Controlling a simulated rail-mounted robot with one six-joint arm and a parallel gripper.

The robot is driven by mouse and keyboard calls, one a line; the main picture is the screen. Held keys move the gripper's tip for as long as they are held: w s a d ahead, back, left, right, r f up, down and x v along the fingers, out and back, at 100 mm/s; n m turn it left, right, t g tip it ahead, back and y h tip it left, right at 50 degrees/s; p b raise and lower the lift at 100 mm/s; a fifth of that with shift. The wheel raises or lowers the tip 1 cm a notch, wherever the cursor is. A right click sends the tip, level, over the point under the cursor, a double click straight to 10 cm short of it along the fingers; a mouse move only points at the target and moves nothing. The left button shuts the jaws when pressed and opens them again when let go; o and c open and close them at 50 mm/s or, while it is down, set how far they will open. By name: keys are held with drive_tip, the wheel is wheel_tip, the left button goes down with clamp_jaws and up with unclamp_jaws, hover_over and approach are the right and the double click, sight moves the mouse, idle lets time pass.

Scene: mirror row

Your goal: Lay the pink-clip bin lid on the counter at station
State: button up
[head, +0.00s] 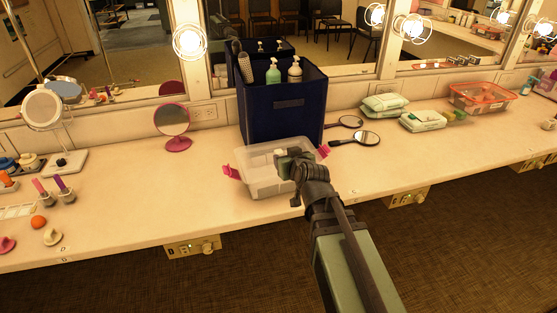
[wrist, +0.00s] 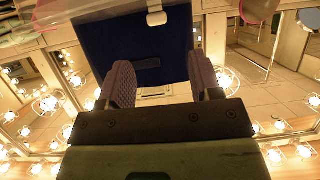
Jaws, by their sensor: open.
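A clear, low bin (head: 254,184) stands on the counter in front of a navy fabric box. Pink clips (head: 231,172) stick out at its left and right ends, swung outward. A translucent lid appears to lie on top, but its edge is hard to tell from the bin. A clear edge with a small white tab (wrist: 156,18) crosses the top of the wrist view, with pink (wrist: 257,10) at the upper right. My gripper (head: 288,158) is over the bin's right half and hides part of it. Its fingers (wrist: 162,80) are apart with nothing between them.
The navy box (head: 285,118) with pump bottles (head: 273,72) rises close behind the bin. A pink round mirror (head: 173,120) stands left. Counter (head: 140,195) is bare left of the bin.

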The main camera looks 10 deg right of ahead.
sight(279, 152)
drive_tip(key=b+x, duration=0.3)
drive_tip(key=x, duration=0.6)
drive_tip(key=shift+w+d+f, duration=0.1)
drive_tip(key=shift+d+f, duration=0.05)
drive_tip(key=shift+f, duration=0.05)
drive_tip(key=shift+r, duration=0.1)
clamp_jaws()
wheel_tip(279, 152, up, 20)
drive_tip(key=p, duration=2)
